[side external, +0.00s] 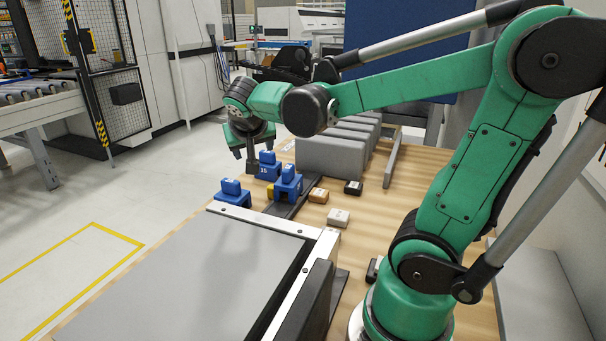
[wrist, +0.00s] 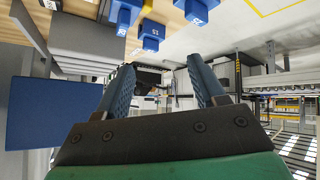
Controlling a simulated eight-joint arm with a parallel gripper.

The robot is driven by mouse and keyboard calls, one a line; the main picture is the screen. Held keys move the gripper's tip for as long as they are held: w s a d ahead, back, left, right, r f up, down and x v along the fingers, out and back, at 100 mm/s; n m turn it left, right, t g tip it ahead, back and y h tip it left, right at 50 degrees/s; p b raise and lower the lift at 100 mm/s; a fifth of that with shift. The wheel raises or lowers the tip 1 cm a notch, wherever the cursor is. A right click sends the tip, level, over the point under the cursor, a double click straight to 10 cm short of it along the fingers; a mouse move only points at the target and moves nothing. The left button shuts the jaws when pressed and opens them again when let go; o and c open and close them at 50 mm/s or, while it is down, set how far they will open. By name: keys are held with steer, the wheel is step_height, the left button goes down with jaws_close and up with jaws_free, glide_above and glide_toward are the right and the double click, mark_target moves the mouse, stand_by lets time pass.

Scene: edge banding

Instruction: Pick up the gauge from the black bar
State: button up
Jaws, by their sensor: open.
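One gauge (side external: 268,166) is at the back and carries the label 15. Another gauge (side external: 288,184) is to its right and nearer, and a third gauge (side external: 233,194) is at the left. In the wrist view the label-15 gauge (wrist: 152,37) shows upside down near the top, with a blue gauge (wrist: 197,14) and another (wrist: 122,14) beside it. My gripper (side external: 253,164) is at the back, just left of the label-15 gauge. Its fingers (wrist: 160,88) are apart with nothing between them.
Large grey blocks (side external: 332,157) stand behind and right of the gauges. A grey panel (side external: 190,262) with a metal-edged frame fills the front.

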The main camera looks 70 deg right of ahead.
mark_target(285, 171)
steer(key=d+m+g+h, duration=0.4)
steer(key=d+m+h, duration=0.3)
steer(key=d, duration=0.4)
steer(key=shift+m+t+y, duration=0.3)
steer(key=shift+m+y, duration=0.1)
steer(key=shift+y, duration=0.2)
steer(key=f, duration=0.6)
steer(key=a+f, duration=0.1)
steer(key=f, duration=0.3)
steer(key=shift+f, duration=0.1)
steer(key=shift+x, duration=2.85)
steer(key=shift+f, duration=0.1)
jaws_close()
